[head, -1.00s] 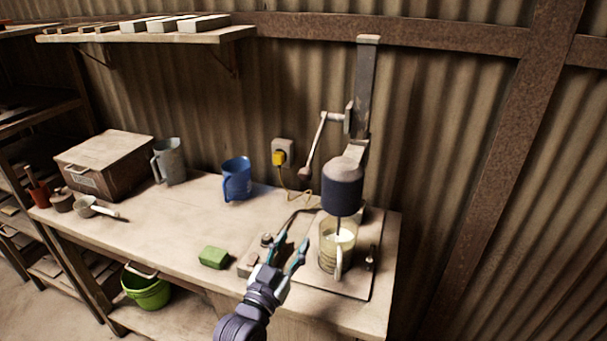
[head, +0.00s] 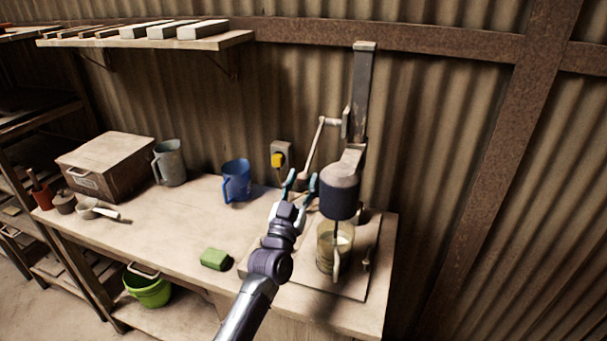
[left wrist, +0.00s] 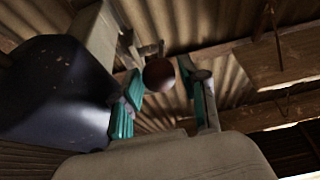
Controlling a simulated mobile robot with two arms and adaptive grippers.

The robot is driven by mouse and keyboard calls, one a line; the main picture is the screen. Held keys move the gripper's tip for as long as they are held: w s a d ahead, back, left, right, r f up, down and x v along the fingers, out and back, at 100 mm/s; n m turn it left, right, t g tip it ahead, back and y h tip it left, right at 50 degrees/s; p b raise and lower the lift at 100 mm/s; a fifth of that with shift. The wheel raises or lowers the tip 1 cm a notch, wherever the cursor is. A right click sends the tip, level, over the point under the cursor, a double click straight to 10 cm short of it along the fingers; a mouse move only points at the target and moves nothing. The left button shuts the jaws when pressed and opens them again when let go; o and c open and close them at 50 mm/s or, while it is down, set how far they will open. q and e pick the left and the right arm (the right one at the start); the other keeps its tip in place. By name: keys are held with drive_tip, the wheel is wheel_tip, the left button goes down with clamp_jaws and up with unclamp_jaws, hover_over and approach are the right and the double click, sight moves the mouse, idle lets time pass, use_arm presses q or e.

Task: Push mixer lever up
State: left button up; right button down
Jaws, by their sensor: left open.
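The mixer (head: 340,196) has a dark motor head on a grey upright post, above a clear jug (head: 325,262) with pale liquid. Its lever (head: 314,145) slants down and left from a pivot on the post. The round brown lever knob (left wrist: 159,74) shows between the teal fingers in the left wrist view. My left gripper (head: 301,179) is open, just left of the mixer head, with its fingertips around the lever's lower end. I cannot tell whether a finger touches the knob. My right gripper is out of view.
A blue jug (head: 236,181) and a green sponge (head: 215,259) stand on the bench left of my arm. A yellow plug (head: 278,160) sits in the wall socket behind the gripper. The mixer head is close on the gripper's right.

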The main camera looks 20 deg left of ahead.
use_arm(q)
drive_tip(key=shift+w+r, duration=0.2)
drive_tip(key=shift+w, duration=0.4)
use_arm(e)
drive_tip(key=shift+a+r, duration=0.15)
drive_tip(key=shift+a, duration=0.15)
use_arm(q)
clamp_jaws()
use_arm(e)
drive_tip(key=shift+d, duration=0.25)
use_arm(q)
drive_tip(key=shift+a+r, duration=0.1)
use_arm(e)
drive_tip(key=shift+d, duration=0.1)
